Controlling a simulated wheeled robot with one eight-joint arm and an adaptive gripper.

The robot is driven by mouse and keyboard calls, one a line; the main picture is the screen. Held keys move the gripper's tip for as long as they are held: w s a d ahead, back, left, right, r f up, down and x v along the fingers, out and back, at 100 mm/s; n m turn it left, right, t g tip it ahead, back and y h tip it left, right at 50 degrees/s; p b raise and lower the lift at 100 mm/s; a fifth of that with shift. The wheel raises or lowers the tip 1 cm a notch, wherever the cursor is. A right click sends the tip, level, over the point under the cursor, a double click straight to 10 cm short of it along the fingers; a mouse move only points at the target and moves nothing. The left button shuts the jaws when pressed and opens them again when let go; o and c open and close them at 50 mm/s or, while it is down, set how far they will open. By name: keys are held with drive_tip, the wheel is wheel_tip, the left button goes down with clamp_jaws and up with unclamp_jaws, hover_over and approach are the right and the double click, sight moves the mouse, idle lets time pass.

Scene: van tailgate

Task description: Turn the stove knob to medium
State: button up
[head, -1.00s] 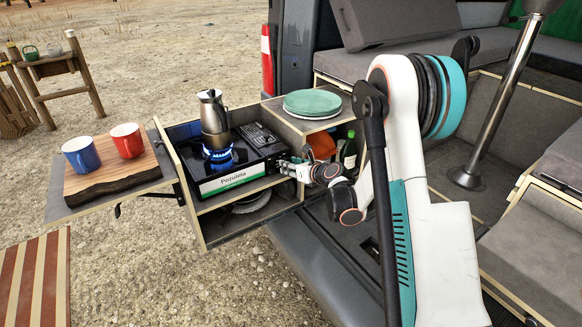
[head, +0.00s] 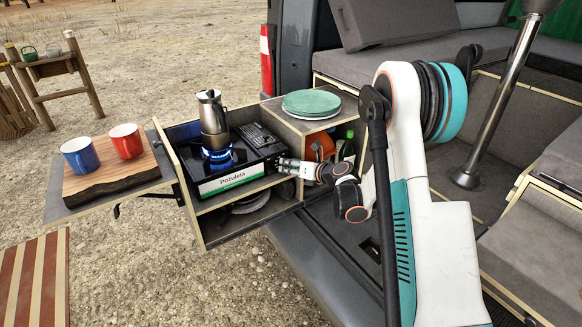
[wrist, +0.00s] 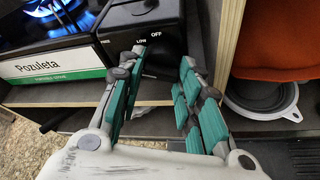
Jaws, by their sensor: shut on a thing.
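The black camping stove (head: 243,172) sits in the pull-out kitchen box, with a blue flame (head: 218,153) under a metal moka pot (head: 213,112). In the wrist view, the dark stove knob (wrist: 163,66) is on the stove's front, below printed LOW and OFF marks. My gripper (wrist: 162,58) has its green-padded fingers on either side of the knob and is shut on it. The knob's pointer is too dark to read. In the head view, my gripper (head: 282,166) is at the stove's right front corner, and the knob is hidden there.
Green plates (head: 311,102) rest on the box top to the right. An orange item (head: 320,146) and a bottle (head: 349,147) stand in the compartment below. A collapsible bowl (wrist: 262,97) lies low at right. Blue and red mugs (head: 126,141) stand on a wooden board at left.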

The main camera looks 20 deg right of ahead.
drive_tip(key=o, duration=0.8)
drive_tip(key=v, duration=1.2)
